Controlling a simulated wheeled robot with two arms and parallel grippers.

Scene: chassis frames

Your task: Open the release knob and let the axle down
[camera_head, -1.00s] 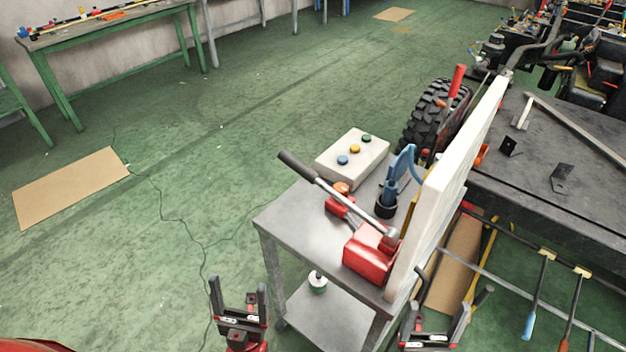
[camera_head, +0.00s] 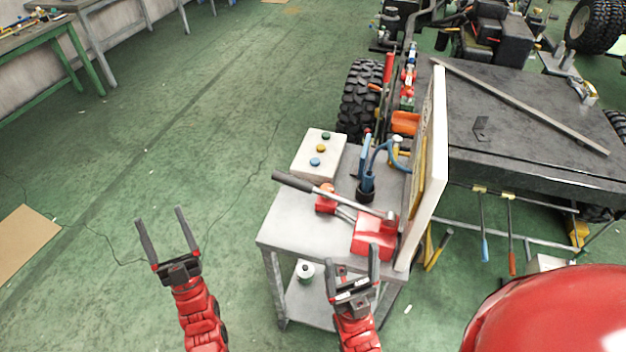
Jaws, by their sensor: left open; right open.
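A red hand pump (camera_head: 372,238) sits at the front right of a grey metal cart. Its long lever (camera_head: 335,196) with a black grip slants up to the left. A small red part with an orange-red knob (camera_head: 326,188) sits beneath the lever; I cannot tell whether it is the release knob. My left gripper (camera_head: 162,215) is open and empty over the floor, left of the cart. My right gripper (camera_head: 352,257) is open and empty at the cart's front edge, just in front of the pump in the picture. I cannot make out the axle.
The grey cart (camera_head: 285,232) also holds a button box (camera_head: 318,155) and a blue tool in a dark cup (camera_head: 366,190). A white upright board (camera_head: 429,190) closes its right side.

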